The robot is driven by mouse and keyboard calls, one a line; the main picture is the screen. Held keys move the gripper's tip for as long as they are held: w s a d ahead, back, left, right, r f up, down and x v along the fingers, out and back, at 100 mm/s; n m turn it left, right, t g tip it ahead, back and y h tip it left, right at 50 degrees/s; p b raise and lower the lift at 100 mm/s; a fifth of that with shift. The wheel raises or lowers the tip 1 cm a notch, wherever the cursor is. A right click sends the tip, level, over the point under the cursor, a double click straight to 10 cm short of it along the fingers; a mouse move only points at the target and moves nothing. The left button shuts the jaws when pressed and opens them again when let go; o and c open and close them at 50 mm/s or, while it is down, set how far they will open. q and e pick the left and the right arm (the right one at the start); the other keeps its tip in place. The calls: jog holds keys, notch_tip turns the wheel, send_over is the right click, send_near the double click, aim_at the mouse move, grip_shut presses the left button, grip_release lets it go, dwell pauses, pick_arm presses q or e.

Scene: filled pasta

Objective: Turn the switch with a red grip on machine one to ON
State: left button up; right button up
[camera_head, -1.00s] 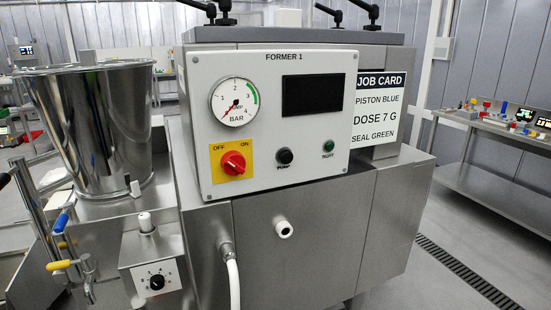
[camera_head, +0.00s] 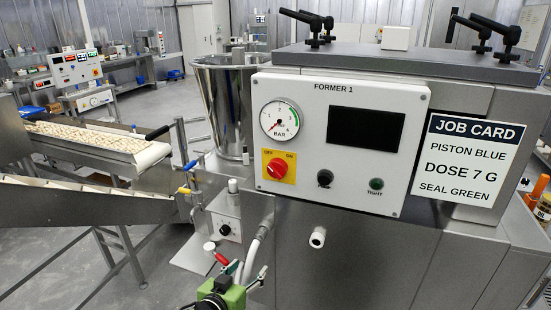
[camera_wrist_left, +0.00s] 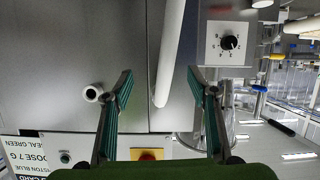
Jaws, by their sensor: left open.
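The switch with the red grip (camera_head: 277,168) sits on a yellow plate marked OFF at left and ON at right. It is on the white panel (camera_head: 408,120) labelled FORMER 1, below the pressure gauge. Which mark the grip points to is too small to tell. In the left wrist view the switch (camera_wrist_left: 148,154) shows upside down at the bottom edge, partly cut off. My left gripper (camera_head: 243,269) is below and left of the panel, apart from the switch. In the left wrist view it (camera_wrist_left: 160,76) is open, nothing gripped. My right gripper is not in view.
A small dial box (camera_head: 225,228) and a steel hopper (camera_head: 213,105) stand left. A conveyor with pasta (camera_head: 95,142) is farther left. The panel's front is clear.

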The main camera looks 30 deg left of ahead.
pick_arm(q)
notch_tip(320, 180, up, 16)
jog(key=d+t+p, duration=0.1)
jog(key=t+p, duration=0.1)
jog(key=t, duration=0.2)
send_near(273, 172)
jog(key=s, duration=0.4)
jog(key=shift+n, duration=0.3)
jog(key=w, duration=0.4)
jog(key=w+a, duration=0.1)
jog(key=w, duration=0.8)
jog(key=shift+a+f, duration=0.1)
jog(key=shift+a, duration=0.3)
jog(key=shift+w+p, duration=0.35)
jog(key=shift+w, duration=0.05)
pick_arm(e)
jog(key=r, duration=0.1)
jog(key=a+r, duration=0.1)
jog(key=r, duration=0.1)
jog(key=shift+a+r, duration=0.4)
pick_arm(q)
jog(key=c, duration=1.1)
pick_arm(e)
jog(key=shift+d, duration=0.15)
